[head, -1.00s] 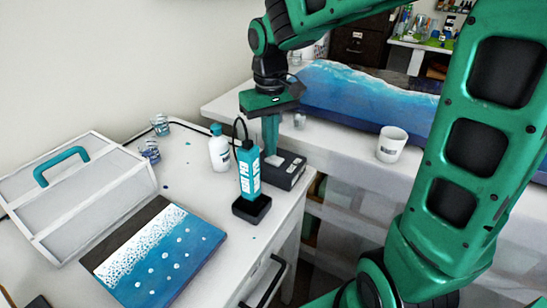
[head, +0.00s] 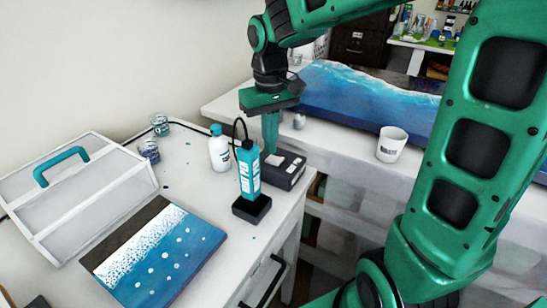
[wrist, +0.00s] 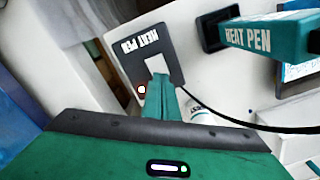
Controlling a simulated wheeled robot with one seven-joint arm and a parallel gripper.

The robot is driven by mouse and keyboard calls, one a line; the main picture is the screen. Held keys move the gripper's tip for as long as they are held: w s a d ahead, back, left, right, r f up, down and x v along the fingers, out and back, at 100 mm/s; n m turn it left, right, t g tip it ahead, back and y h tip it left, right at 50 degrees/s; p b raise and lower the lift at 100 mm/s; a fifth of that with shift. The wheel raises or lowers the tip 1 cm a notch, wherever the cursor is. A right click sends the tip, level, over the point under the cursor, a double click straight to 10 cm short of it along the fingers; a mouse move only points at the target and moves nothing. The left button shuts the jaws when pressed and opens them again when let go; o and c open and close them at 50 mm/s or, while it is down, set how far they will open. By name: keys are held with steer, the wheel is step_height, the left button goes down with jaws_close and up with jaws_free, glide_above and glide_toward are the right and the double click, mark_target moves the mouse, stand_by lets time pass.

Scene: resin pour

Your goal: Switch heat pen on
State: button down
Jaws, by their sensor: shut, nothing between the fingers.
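The heat pen (head: 249,172) is a teal, box-shaped tool standing upright in a small black stand (head: 251,208); its cable loops up behind it. In the wrist view the heat pen (wrist: 262,38) lies at upper right. Its black control box (head: 292,168) is just behind and right of it, lettered HEAT PEN in the wrist view (wrist: 140,42). A pale switch (wrist: 157,64) is on its top, beside a small round bright light with a reddish rim (wrist: 141,89). My gripper (head: 270,150) is shut and empty, pointing down just over the switch; contact cannot be told.
A white bottle (head: 219,150) stands left of the heat pen. A blue-and-white resin panel (head: 165,258) and a case with a teal handle (head: 85,195) lie left. A white mug (head: 391,145) and a large wave panel (head: 350,95) are on the back bench.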

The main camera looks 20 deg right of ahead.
steer(key=shift+r, duration=2.85)
steer(key=s+d+f+m, duration=0.3)
steer(key=s+d, duration=0.5)
steer(key=s, duration=0.3)
steer(key=s+d+f+m, duration=0.4)
steer(key=s+d, duration=0.5)
steer(key=s, duration=0.3)
steer(key=shift+s+d+f+m, duration=0.25)
steer(key=shift+d+f+m, duration=0.05)
steer(key=shift+f, duration=0.6)
steer(key=shift+w+f, duration=0.25)
steer(key=shift+w, duration=0.4)
